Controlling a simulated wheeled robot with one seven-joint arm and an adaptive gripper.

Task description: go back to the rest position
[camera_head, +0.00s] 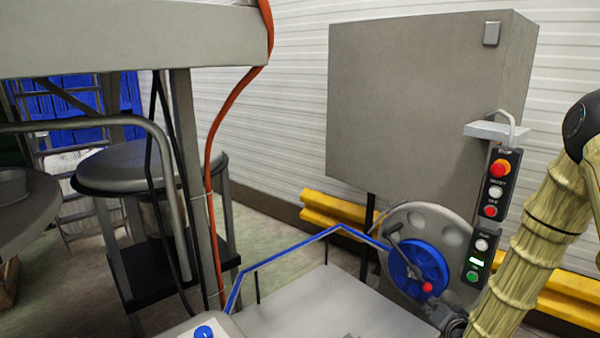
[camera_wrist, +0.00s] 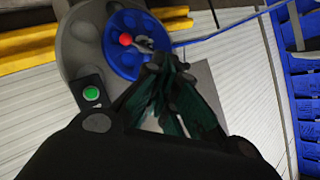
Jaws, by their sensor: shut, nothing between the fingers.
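My gripper (camera_wrist: 160,64) is shut and empty in the wrist view, its fingertips close together and in line with the edge of a blue wheel (camera_wrist: 132,44). In the head view my gripper (camera_head: 434,307) shows at the lower right, beneath my sleeved arm, just below the blue wheel (camera_head: 418,262). The wheel has a crank with a red knob (camera_head: 427,287); the knob also shows in the wrist view (camera_wrist: 125,40). Whether the fingers touch the wheel, I cannot tell.
A control box with buttons (camera_head: 478,258) hangs right of the wheel, below another with a red stop button (camera_head: 501,168). A large grey cabinet (camera_head: 415,100) stands behind. A blue rail (camera_head: 290,253) runs left from the wheel. Yellow barriers (camera_head: 335,208) line the wall.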

